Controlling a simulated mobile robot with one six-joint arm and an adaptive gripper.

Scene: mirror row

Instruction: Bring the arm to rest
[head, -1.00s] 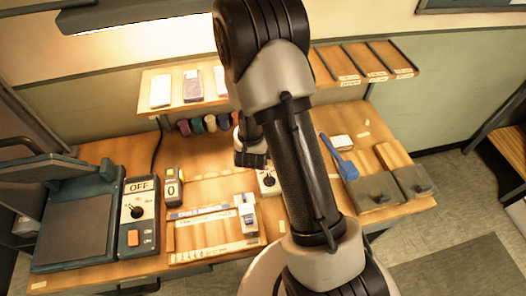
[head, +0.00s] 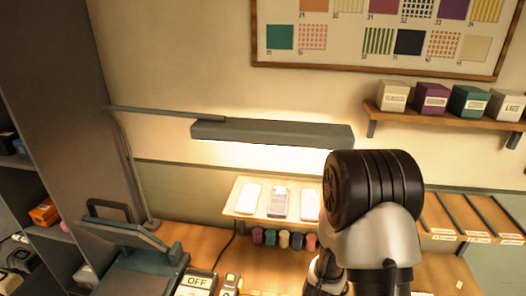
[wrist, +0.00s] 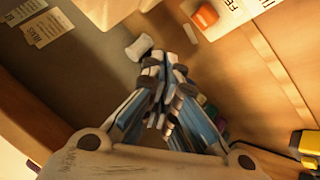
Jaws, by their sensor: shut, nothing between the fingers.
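My gripper (wrist: 165,85) shows in the wrist view with its two fingers drawn together and nothing between them. It is over a blurred brown wooden surface. A white spool-like object (wrist: 138,48) and an orange piece (wrist: 208,16) lie beyond the fingertips. In the head view my arm's dark joint and pale link stand at the lower right; the gripper's tips are hidden behind them or below the frame edge.
A lamp (head: 272,132) hangs over a small shelf (head: 245,206) with several phone-like items. Coloured spools (head: 270,238) hang under it. A press-like machine (head: 140,250) and an OFF box (head: 196,283) stand left. Labelled boxes (head: 470,101) sit on the wall shelf.

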